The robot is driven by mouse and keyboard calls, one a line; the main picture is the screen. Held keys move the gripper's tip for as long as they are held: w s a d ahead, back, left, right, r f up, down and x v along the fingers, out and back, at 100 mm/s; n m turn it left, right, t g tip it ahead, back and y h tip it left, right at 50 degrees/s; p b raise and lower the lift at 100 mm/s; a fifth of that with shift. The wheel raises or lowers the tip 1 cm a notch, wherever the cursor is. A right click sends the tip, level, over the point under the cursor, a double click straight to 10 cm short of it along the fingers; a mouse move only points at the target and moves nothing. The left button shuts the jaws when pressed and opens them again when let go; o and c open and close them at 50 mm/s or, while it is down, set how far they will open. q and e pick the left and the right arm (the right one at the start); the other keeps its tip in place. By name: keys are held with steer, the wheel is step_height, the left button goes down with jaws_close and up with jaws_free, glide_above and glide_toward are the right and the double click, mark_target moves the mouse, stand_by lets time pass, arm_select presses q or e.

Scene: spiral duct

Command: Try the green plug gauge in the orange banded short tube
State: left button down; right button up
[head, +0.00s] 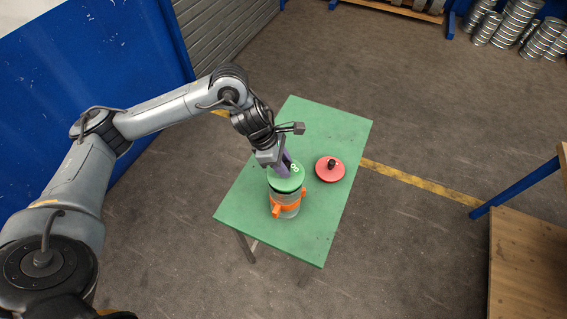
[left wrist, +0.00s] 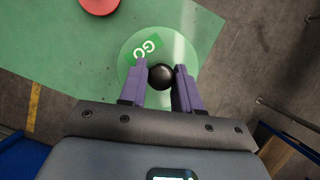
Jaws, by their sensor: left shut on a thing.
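The green plug gauge (head: 284,182) is a round green disc with white lettering, and it also shows in the left wrist view (left wrist: 133,60), where the letters read "GO". My left gripper (head: 287,168) has its purple fingers closed on the gauge's black knob (left wrist: 161,77). The short metal tube (head: 283,199) with the orange band (head: 284,210) stands upright on the green table, directly below the disc. The disc covers the tube's mouth, so I cannot tell whether the gauge is inside it or just above. The disc hides the tube in the left wrist view. My right gripper is not in view.
A red gauge (head: 328,172) with a black knob lies on the green table (head: 320,125), right of the tube. The table's front and right parts are clear. A wooden bench (head: 525,245) stands at the right. Stacked metal ducts (head: 520,25) stand at the back right.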

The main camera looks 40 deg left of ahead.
arm_select(q)
steer(key=shift+f, duration=0.15)
stand_by(0.6)
steer(key=shift+f+b, duration=0.5)
steer(key=shift+b, duration=0.1)
steer(key=shift+f+b, duration=0.55)
steer(key=shift+f, duration=0.05)
stand_by(0.8)
steer(key=c, duration=0.7)
jaws_free()
steer(key=shift+a+r, duration=0.15)
steer(key=shift+r, duration=0.25)
steer(key=p+v, duration=0.1)
steer(key=v, duration=0.9)
steer(key=shift+s, duration=0.1)
